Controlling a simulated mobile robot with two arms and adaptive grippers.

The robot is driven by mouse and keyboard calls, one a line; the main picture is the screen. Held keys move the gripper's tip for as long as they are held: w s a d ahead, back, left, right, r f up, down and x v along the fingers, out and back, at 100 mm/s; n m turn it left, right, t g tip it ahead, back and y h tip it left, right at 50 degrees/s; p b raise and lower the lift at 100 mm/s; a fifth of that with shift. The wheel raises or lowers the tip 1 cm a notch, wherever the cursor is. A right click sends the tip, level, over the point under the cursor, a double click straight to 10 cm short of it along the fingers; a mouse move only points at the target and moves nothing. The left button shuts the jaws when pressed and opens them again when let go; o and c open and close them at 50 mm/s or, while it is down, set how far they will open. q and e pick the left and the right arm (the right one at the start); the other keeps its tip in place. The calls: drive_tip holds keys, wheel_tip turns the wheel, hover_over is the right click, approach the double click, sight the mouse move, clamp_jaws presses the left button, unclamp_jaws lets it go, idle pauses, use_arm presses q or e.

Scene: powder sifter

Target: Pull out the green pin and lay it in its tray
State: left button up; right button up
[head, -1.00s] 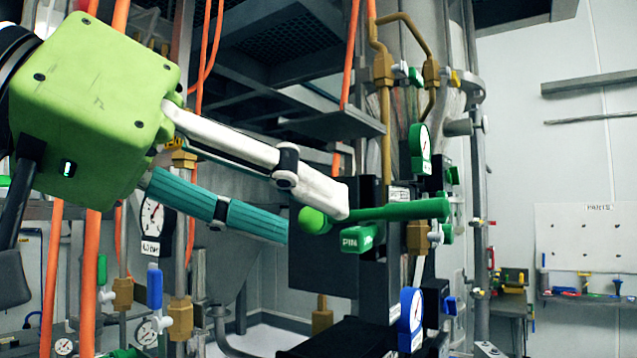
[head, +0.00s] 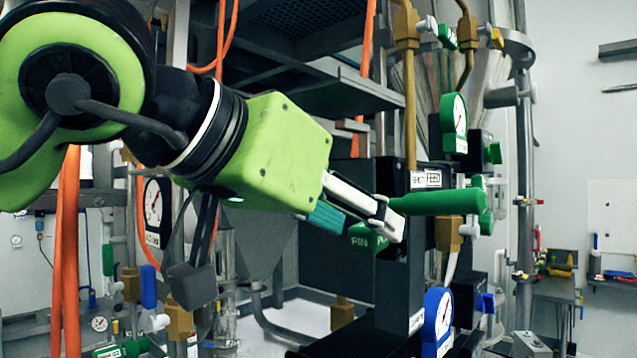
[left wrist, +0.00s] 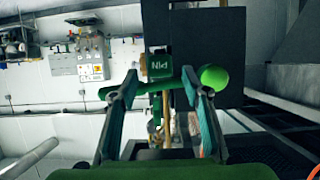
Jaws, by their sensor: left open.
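A green bar (head: 435,202) sticks out sideways in front of a dark panel, beside a green tag marked PIN (head: 368,239). In the left wrist view the bar (left wrist: 150,88) runs across between the fingers, with its round ball end (left wrist: 213,77) past the right finger; the PIN tag (left wrist: 158,66) reads upside down. My left gripper (head: 370,222) is open, with one white and one teal finger at the bar. Its fingertips (left wrist: 159,72) lie over the bar's line; I cannot tell whether they touch it. My right gripper is out of view.
A green-rimmed gauge (head: 455,122) and a blue-rimmed gauge (head: 437,320) sit near the bar. Brass pipes and orange hoses (head: 70,250) rise around the machine. A wall board and bench (head: 555,290) stand far right. No tray is clearly visible.

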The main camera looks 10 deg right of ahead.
use_arm(q)
drive_tip(key=shift+x, duration=0.8)
drive_tip(key=shift+w+d+f+p, duration=0.15)
drive_tip(key=shift+w+d+p, duration=0.1)
drive_tip(key=shift+w+p, duration=0.05)
drive_tip(key=shift+d+f, duration=0.1)
clamp_jaws()
use_arm(e)
drive_tip(key=shift+w+a+r, duration=0.15)
drive_tip(key=shift+a+r, duration=0.35)
drive_tip(key=shift+r, duration=0.05)
drive_tip(key=shift+d, duration=0.25)
use_arm(q)
drive_tip(key=shift+s+a, duration=0.15)
drive_tip(key=shift+a, duration=0.1)
use_arm(e)
drive_tip(key=shift+d+f, duration=0.1)
drive_tip(key=shift+d, duration=0.05)
use_arm(q)
drive_tip(key=shift+s+a, duration=0.25)
drive_tip(key=shift+a, duration=0.05)
